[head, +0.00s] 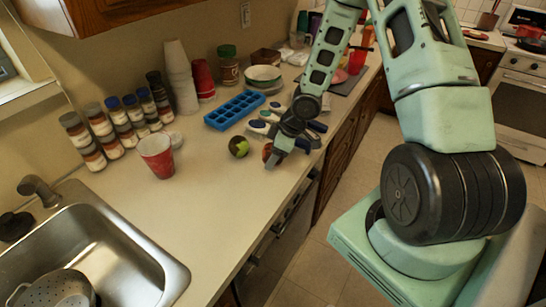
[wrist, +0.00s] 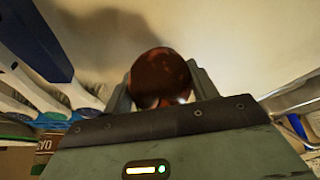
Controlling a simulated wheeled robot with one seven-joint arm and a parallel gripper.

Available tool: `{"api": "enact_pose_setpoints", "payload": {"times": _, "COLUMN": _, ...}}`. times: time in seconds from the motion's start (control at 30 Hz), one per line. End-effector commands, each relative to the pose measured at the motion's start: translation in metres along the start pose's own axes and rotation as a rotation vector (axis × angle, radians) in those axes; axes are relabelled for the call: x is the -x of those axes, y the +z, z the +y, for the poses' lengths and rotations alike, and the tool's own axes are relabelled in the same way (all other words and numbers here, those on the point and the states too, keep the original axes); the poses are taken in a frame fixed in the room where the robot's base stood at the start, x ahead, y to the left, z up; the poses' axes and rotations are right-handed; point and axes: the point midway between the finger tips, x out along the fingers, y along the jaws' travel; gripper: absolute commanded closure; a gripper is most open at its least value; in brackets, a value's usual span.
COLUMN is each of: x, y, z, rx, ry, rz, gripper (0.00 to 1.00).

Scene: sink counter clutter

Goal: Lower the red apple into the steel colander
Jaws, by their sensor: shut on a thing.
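My gripper (head: 270,158) is low over the counter's front part in the head view. It is shut on the red apple (wrist: 160,76), which sits between the two fingers in the wrist view. In the head view only a sliver of the apple (head: 266,151) shows beside the fingers. I cannot tell whether the apple touches the counter. The steel colander (head: 58,290) is in the sink at the lower left of the head view, cut off by the frame edge and far from my gripper. Its visible inside looks empty.
A green and dark round fruit (head: 238,147) lies just left of my gripper. A red cup (head: 157,156) stands between it and the sink (head: 150,262). Several spice jars (head: 103,130) line the wall. A blue ice tray (head: 234,110) lies behind. The counter's front middle is clear.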

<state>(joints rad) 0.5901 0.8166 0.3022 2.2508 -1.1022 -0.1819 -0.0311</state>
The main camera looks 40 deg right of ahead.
Motion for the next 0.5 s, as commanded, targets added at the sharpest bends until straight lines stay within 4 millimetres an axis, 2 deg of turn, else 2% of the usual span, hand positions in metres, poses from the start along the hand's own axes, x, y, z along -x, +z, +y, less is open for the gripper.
{"api": "enact_pose_setpoints", "payload": {"times": 0.1, "x": 0.027, "y": -0.011, "z": 0.002, "rx": -0.002, "ry": 0.004, "rz": 0.003, "gripper": 0.69}}
{"api": "enact_pose_setpoints", "payload": {"times": 0.3, "x": 0.061, "y": -0.027, "z": 0.001, "rx": -0.003, "ry": 0.003, "rz": 0.002, "gripper": 0.69}}
{"api": "enact_pose_setpoints", "payload": {"times": 0.5, "x": 0.071, "y": -0.036, "z": -0.004, "rx": 0.002, "ry": 0.001, "rz": 0.001, "gripper": 0.69}}
